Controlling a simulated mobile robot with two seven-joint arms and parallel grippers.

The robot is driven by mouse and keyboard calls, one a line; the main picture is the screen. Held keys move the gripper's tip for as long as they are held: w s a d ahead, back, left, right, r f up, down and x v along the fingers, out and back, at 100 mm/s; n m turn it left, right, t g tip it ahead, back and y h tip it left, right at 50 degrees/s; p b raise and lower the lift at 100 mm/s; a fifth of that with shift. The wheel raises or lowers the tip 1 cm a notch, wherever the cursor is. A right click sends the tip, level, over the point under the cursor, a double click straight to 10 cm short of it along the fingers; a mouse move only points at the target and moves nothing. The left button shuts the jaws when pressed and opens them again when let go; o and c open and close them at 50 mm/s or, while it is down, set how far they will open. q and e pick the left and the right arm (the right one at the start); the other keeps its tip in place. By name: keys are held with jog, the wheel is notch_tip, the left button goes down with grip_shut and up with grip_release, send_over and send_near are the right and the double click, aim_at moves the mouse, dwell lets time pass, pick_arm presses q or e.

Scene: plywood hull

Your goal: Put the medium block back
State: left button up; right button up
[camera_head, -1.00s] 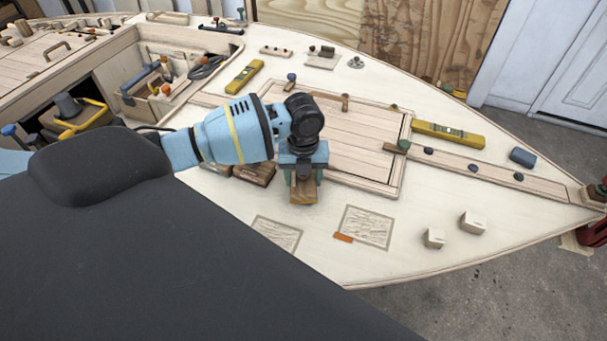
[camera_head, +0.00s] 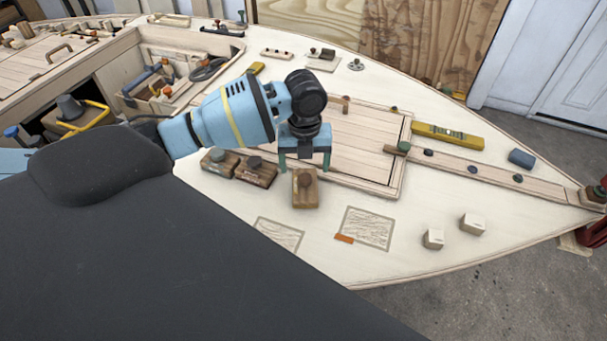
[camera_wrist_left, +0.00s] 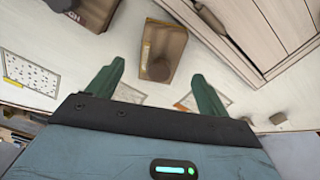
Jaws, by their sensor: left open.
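Three wooden blocks with round dark knobs sit on the pale deck. The left block (camera_head: 219,162) and middle block (camera_head: 256,171) stand side by side. The right block (camera_head: 305,188) stands apart, a little nearer the front; I take it for the medium block, though its size name cannot be read. My left gripper (camera_head: 304,164) is open and empty just behind and above the right block. In the left wrist view the right block (camera_wrist_left: 168,42) lies beyond the open green fingers (camera_wrist_left: 158,72), clear of both. My right gripper is not in view.
A framed hatch (camera_head: 365,140) lies behind the blocks. Two sanded patches (camera_head: 366,228) and two pale cubes (camera_head: 473,224) are in front. A yellow level (camera_head: 447,136) lies to the right. An open tool recess (camera_head: 170,85) is at the left. Bare deck surrounds the right block.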

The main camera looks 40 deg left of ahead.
aim_at(305, 174)
pick_arm(q)
notch_tip(305, 174, up, 7)
dwell(0.3)
